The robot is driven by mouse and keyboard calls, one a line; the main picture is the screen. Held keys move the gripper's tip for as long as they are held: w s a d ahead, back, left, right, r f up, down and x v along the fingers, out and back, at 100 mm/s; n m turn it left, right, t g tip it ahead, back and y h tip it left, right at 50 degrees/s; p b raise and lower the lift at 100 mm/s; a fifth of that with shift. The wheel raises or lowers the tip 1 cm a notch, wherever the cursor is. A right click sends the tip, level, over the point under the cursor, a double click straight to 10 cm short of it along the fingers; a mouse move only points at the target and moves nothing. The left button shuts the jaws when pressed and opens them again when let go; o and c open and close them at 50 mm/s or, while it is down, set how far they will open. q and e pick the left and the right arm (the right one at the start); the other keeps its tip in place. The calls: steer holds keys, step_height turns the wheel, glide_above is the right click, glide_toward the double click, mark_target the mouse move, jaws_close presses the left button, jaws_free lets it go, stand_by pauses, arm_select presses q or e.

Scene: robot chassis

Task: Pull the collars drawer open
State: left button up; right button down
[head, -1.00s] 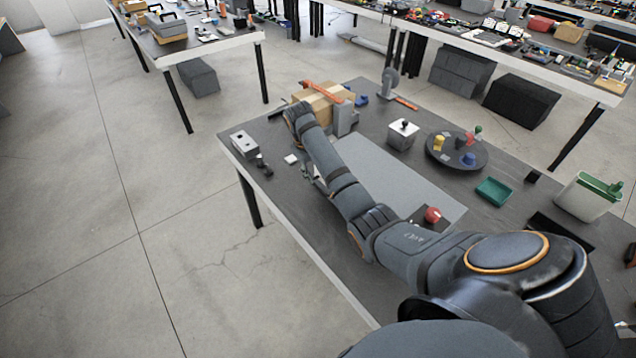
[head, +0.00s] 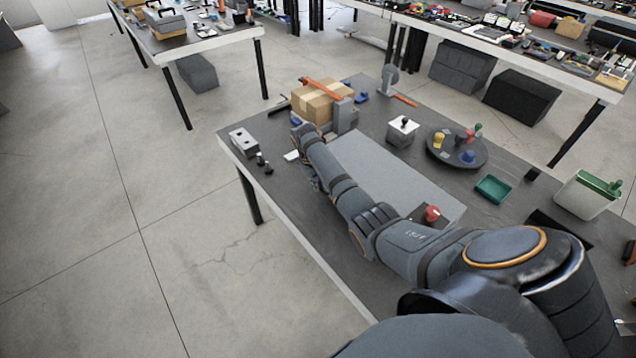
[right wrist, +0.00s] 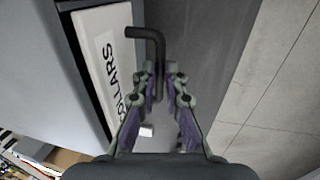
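The collars drawer (right wrist: 108,65) shows in the right wrist view as a white front with dark letters, cut off at the start, on the side of a grey cabinet (right wrist: 45,65). A black bent handle (right wrist: 158,60) stands out from it. My right gripper (right wrist: 166,88) is open, with a finger on each side of the handle rod; the rod is nearer the left finger. Contact cannot be told. In the head view, the long grey top (head: 395,170) appears to be the cabinet; my arm hides its drawer side. My right gripper (head: 316,184) shows only partly there. My left gripper is not in view.
A taped cardboard box (head: 318,103) stands beyond the grey top. A grey box (head: 243,142) and small black pieces (head: 265,164) lie left of my arm. A red button (head: 432,213) and a round dark tray (head: 440,153) are right. The table's left edge is close.

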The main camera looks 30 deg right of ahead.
stand_by(0.3)
steer(key=s+a+p, duration=0.1)
steer(key=a+p, duration=0.4)
steer(key=a, duration=0.8)
steer(key=shift+p, duration=0.3)
steer(key=shift+a, duration=0.1)
steer(key=c, duration=1.4)
jaws_free()
steer(key=shift+r, duration=0.1)
step_height(320, 180, up, 12)
steer(key=a, duration=0.2)
steer(key=shift+a+f, duration=0.15)
steer(key=shift+f, duration=0.05)
